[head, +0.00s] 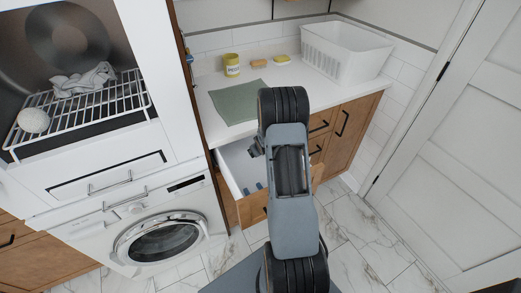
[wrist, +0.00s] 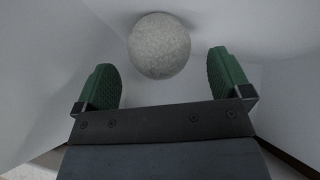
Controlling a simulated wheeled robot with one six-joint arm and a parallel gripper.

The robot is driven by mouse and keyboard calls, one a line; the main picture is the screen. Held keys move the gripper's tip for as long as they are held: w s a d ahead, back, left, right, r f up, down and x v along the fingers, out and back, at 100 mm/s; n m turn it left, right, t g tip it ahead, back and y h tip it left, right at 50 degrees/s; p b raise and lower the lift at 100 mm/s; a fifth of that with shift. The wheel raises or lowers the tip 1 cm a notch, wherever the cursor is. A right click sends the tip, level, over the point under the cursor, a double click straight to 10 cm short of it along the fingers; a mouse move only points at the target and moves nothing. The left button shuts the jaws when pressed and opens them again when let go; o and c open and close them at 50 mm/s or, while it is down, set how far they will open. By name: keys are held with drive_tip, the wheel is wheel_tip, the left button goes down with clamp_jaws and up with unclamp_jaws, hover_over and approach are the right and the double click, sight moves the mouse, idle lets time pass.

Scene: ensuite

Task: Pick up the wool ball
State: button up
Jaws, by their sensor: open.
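A round, pale grey, rough-surfaced wool ball (wrist: 159,46) lies against white surfaces in the wrist view, apparently inside the open drawer. My gripper (wrist: 162,62) is open, with its two green fingers on either side of the ball in the picture. A gap shows between the ball and each finger, and nothing is held. In the head view my arm hides much of the drawer (head: 231,165) and this ball. Another whitish ball (head: 33,120) sits on the wire rack at the left.
The drawer's white walls (wrist: 266,95) stand close around my gripper. Above it is a counter with a green mat (head: 238,103), a yellow jar (head: 231,65) and a white basket (head: 345,55). A washing machine (head: 150,240) stands at the left, and marble floor (head: 365,240) is clear at the right.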

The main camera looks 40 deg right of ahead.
drive_tip(key=shift+x, duration=1.4)
drive_tip(key=shift+c, duration=0.4)
drive_tip(key=c, duration=0.9)
